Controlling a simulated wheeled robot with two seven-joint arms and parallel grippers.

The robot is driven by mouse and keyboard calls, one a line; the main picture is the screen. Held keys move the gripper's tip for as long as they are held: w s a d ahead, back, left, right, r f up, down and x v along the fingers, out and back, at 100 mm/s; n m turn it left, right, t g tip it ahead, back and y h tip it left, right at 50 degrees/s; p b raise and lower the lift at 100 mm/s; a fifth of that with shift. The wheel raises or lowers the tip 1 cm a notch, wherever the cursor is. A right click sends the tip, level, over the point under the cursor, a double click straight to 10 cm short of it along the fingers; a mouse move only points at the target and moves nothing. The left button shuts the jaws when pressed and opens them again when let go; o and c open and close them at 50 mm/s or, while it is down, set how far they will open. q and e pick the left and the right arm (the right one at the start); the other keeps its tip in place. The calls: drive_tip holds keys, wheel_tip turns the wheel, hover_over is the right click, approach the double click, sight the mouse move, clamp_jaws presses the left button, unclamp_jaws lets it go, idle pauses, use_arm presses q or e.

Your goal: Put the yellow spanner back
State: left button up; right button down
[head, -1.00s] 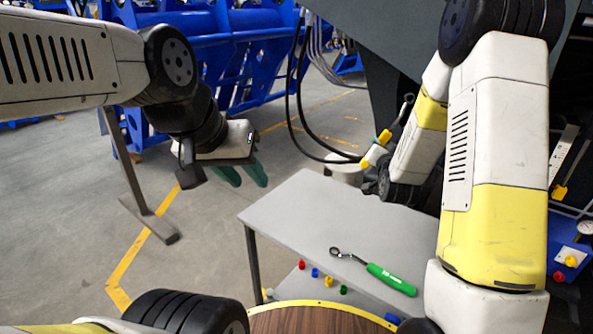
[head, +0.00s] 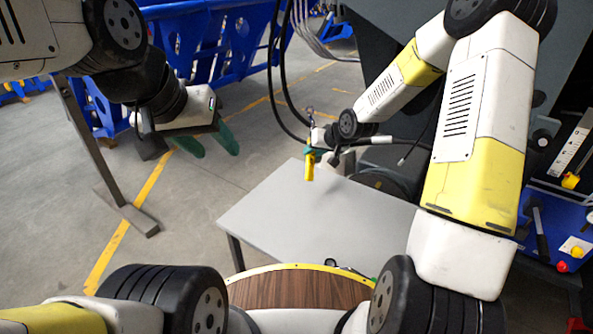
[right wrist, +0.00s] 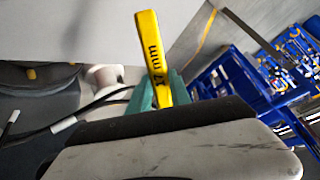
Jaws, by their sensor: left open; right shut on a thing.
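The yellow spanner (head: 309,170) is in my right gripper (head: 314,153), whose teal fingers are shut on it. In the head view it stands nearly upright, yellow handle down and metal head up, in front of the far edge of the grey table; I cannot tell its height above the top. In the right wrist view the yellow handle (right wrist: 152,50), marked "17 mm", sticks up from between the teal fingers of the gripper (right wrist: 160,92). My left gripper (head: 211,142) is open and empty, above the floor left of the table.
The grey table (head: 285,215) has a clear top. Part of a dark-headed spanner (head: 342,267) shows at its near edge, mostly hidden. Black hoses (head: 275,90) hang behind. A blue panel with knobs (head: 560,225) stands at the right. Blue frames are at the back left.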

sight(308, 159)
drive_tip(key=s+a+f+n+g, duration=0.1)
drive_tip(key=n+g, duration=0.1)
drive_tip(key=shift+s+a+f+g, duration=0.3)
drive_tip(key=shift+s+a+f, duration=0.05)
drive_tip(key=shift+s+a, duration=0.05)
drive_tip(key=s+a+f+n+g+h, duration=0.1)
drive_tip(key=s+n+g+h, duration=0.1)
drive_tip(key=s+n, duration=0.2)
drive_tip(key=s+a+f+n+g+h, duration=0.1)
drive_tip(key=s+a+n+g+h, duration=0.1)
drive_tip(key=s+n, duration=0.2)
drive_tip(key=s, duration=0.2)
drive_tip(key=shift+s+a+g+h, duration=0.25)
drive_tip(key=shift+s+g+h, duration=0.1)
drive_tip(key=shift+g+h, duration=0.05)
drive_tip(key=shift+f, duration=3.95)
